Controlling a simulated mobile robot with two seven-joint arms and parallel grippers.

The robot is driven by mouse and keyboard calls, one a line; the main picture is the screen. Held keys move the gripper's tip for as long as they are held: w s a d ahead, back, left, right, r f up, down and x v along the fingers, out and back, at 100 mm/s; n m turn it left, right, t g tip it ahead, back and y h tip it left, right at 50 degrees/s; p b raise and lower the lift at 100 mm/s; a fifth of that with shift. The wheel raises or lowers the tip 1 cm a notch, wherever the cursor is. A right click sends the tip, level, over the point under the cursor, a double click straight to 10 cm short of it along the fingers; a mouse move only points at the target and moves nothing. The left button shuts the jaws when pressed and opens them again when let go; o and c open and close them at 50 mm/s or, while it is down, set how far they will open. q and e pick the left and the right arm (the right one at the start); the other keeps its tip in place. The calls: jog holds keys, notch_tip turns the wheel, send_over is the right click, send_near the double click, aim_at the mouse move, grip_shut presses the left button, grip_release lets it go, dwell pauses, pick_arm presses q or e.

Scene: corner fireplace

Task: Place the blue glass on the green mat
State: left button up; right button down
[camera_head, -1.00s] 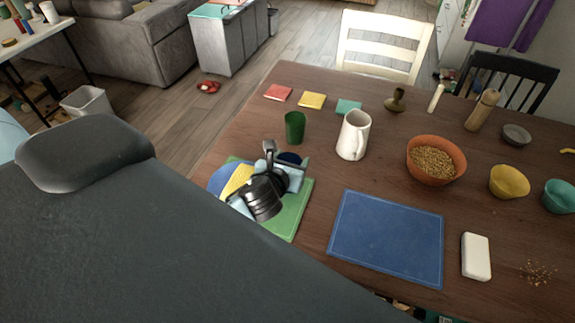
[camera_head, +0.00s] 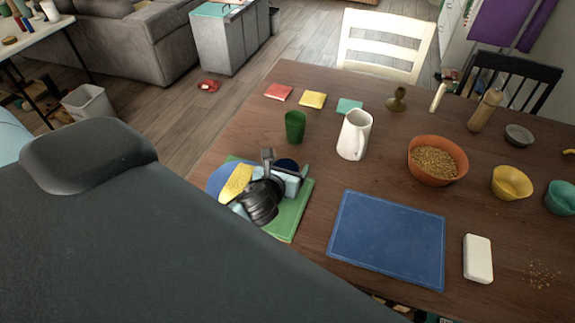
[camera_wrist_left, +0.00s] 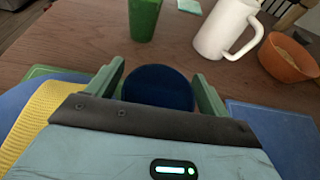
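The dark blue glass (camera_head: 286,164) is at the far edge of the green mat (camera_head: 292,218) in the head view. In the left wrist view, its round blue shape (camera_wrist_left: 158,88) sits between the two pale green fingers of my left gripper (camera_wrist_left: 159,82), one close on each side. My left gripper (camera_head: 282,166) looks shut on the glass, over the mat. I cannot tell whether the glass's base touches the mat, as the gripper hides it. My right gripper is not in view.
A green glass (camera_head: 295,126) and white pitcher (camera_head: 353,136) stand beyond the gripper. A blue plate (camera_head: 219,178) with a yellow cloth (camera_head: 236,182) is left of it. A blue mat (camera_head: 388,240) lies empty to the right, near an orange bowl (camera_head: 436,175).

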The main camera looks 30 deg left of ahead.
pick_arm(q)
jog(key=shift+r, duration=0.15)
jog(key=v, duration=1.2)
jog(key=shift+p, duration=0.4)
jog(key=shift+s, duration=0.1)
